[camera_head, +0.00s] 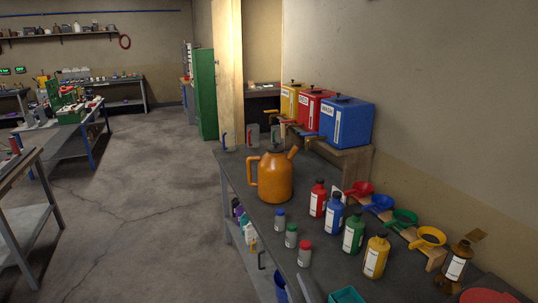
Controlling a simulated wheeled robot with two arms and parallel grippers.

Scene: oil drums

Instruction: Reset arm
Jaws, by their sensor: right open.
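A grey shape at the bottom edge, over the near side of the dark workbench (250,180), seems to be my right gripper (310,288). It is mostly cut off by the frame, and I see nothing held in it. It is open. My left gripper is not in view.
An orange jug (274,178) stands on the bench. Near it are small capped bottles, larger red, blue (333,215), green and yellow bottles, and a brown bottle (456,264). Coloured funnels (404,219) sit on a wooden rack. A teal tray (346,296) is close by. Drums (346,121) stand behind.

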